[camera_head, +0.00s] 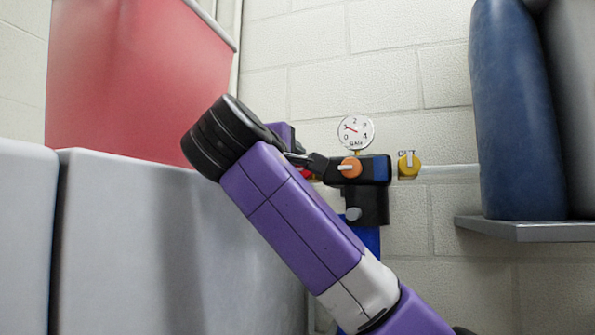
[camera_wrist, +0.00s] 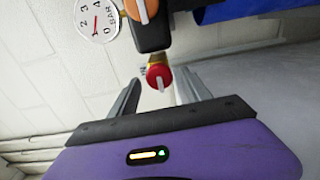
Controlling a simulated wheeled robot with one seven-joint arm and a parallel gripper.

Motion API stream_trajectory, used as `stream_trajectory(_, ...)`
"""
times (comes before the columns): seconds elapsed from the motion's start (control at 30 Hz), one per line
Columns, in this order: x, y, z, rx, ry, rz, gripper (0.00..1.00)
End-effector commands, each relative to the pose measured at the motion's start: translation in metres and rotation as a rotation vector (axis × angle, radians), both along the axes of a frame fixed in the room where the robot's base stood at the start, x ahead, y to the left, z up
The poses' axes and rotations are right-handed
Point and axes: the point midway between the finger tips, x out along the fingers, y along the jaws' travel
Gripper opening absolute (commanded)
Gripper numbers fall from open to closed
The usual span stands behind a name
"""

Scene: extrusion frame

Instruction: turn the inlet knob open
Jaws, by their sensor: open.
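The red inlet knob (camera_wrist: 158,74) sits on the pipe fitting between my gripper's two fingers (camera_wrist: 160,80) in the wrist view. Its pale pointer bar shows, running roughly along the fingers' direction. The fingers are apart, one on each side of the knob; I cannot tell whether either touches it. In the head view only a sliver of the red knob (camera_head: 306,173) shows beside my gripper (camera_head: 307,160), which reaches in from the left. The black regulator body (camera_head: 374,170) carries an orange knob (camera_head: 351,167) with a round gauge (camera_head: 355,132) above it.
A yellow knob (camera_head: 409,164) marked OUT is right of the regulator. A dark bowl (camera_head: 366,206) hangs below it, in front of a blue post (camera_head: 368,240). A blue cylinder (camera_head: 518,120) stands on a shelf (camera_head: 530,229) at right. Large grey boxes (camera_head: 150,240) fill the left.

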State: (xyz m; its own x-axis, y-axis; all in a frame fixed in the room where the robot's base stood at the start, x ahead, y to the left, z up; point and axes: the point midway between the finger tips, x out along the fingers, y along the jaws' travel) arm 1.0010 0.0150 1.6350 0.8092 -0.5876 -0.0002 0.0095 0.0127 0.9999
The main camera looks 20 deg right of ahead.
Motion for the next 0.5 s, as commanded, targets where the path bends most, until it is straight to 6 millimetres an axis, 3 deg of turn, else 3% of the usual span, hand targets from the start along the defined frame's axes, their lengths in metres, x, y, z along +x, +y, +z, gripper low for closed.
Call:
stream_trajectory(0.3, -0.040, 0.031, -0.003, 0.000, -0.002, 0.004, 0.56)
stream_trajectory(0.5, -0.056, 0.042, -0.002, -0.001, -0.001, 0.003, 0.56)
